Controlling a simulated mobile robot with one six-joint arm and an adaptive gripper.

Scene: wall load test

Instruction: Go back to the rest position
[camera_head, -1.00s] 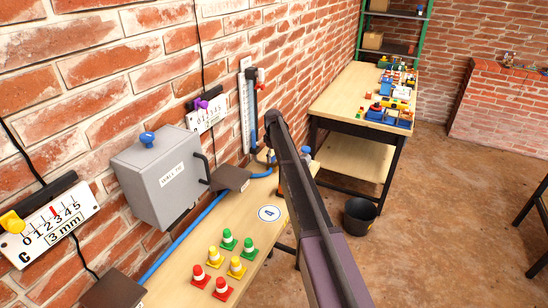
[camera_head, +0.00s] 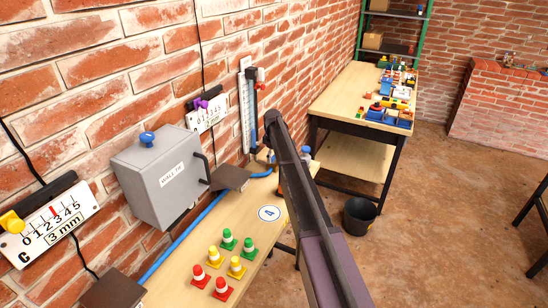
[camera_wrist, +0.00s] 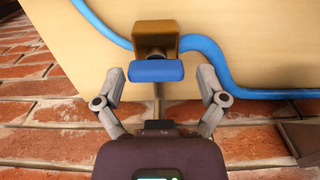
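My gripper (camera_wrist: 161,76) is open in the wrist view, with one finger on each side of a blue block-like part (camera_wrist: 157,71). Clear gaps show between the fingers and this part, so it is not held. A brown, brass-like fitting (camera_wrist: 155,37) sits just beyond it over the wooden bench. In the head view my arm stretches out over the bench (camera_head: 215,285) along the brick wall, and I cannot make out the gripper's fingers there. A small blue knob (camera_head: 306,150) shows just right of my arm.
A blue hose (camera_head: 200,218) runs along the bench by the wall. A grey box (camera_head: 158,180) hangs on the wall. Several red, yellow and green cones (camera_head: 213,257) stand on the bench. A bucket (camera_head: 359,216) and a second table (camera_head: 345,97) with coloured blocks lie beyond.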

